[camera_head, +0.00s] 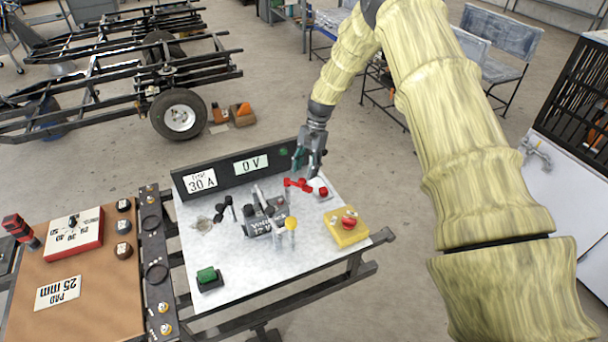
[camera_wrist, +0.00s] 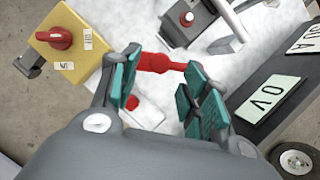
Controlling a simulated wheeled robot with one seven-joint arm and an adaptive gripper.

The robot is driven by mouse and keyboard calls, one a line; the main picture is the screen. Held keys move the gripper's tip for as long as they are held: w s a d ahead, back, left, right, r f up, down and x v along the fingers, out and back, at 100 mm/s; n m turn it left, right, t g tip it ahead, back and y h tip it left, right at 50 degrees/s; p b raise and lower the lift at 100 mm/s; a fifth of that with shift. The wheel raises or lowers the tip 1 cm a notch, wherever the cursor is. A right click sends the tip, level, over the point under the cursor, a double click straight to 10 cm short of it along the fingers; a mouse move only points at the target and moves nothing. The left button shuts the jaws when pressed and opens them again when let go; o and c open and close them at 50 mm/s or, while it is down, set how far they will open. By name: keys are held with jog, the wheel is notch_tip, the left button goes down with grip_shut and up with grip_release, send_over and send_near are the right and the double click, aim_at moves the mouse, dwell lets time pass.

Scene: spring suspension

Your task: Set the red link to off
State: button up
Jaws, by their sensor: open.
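The red link (camera_head: 297,185) is a small red bar with thicker ends at the back right of the white-topped bench, in front of the dark display panel. In the wrist view the red link (camera_wrist: 155,62) lies across the space beyond and between my fingertips. My gripper (camera_head: 308,165) points down just above and behind it. In the wrist view my gripper (camera_wrist: 163,82) is open, with teal finger pads on either side of the gap. I cannot tell whether a pad touches the link. Any on or off mark for the link is not readable.
The panel (camera_head: 235,165) reads 30 A and 0 V. A white block with a red button (camera_head: 323,192) sits right beside the link. A yellow box with a red knob (camera_head: 348,222) stands at front right. Grey levers (camera_head: 262,215) stand left of the link. A green button (camera_head: 207,276) is at front left.

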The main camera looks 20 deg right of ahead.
jog(key=v, duration=0.9)
jog(key=shift+s+r, duration=0.1)
